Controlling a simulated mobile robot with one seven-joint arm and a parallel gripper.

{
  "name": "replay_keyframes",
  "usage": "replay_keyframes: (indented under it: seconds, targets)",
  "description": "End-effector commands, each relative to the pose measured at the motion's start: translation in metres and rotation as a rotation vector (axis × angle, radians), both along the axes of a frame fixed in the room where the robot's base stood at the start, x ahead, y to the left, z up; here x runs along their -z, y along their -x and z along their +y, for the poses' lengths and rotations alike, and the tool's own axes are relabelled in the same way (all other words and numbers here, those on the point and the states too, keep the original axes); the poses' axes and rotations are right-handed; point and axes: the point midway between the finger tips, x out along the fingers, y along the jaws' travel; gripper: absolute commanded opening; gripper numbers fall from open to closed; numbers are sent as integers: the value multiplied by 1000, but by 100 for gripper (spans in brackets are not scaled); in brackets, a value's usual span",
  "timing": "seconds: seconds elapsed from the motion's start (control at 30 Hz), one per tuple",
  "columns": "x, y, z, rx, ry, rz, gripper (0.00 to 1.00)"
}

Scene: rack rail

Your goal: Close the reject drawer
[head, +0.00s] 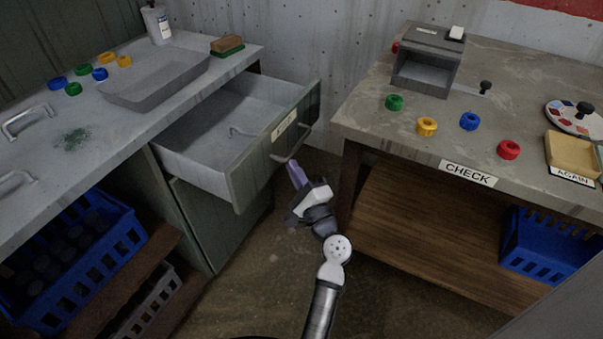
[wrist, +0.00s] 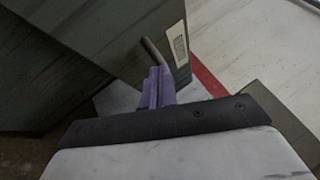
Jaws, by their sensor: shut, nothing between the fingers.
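The reject drawer (head: 213,146) stands pulled out from the left bench in the head view. Its green front panel (head: 252,165) carries a white label (head: 284,126) and a bar handle (head: 297,143). My gripper (head: 297,175), with purple fingers, is shut and empty just in front of the drawer's face, below the handle. In the wrist view the fingers (wrist: 159,86) are together close to the drawer front (wrist: 110,45) and handle (wrist: 154,52); whether they touch it I cannot tell.
The left bench (head: 110,120) holds a grey tray (head: 155,78), coloured rings, a bottle (head: 157,22) and a brush (head: 227,45). The right bench (head: 375,115), labelled CHECK, stands close to the drawer's right. Blue crates (head: 75,265) sit below both benches. Bare floor lies between them.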

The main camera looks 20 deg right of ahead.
Motion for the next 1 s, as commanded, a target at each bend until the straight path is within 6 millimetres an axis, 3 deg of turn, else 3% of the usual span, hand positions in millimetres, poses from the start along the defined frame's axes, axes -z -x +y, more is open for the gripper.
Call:
replay_keyframes:
  seconds: [0.6,0.8,1.0]
  targets:
    - [-1,-122,97,-8,1,-2,0]
    - [-1,-153,120,-4,1,-1,0]
    - [-1,-172,134,-2,2,-1,0]
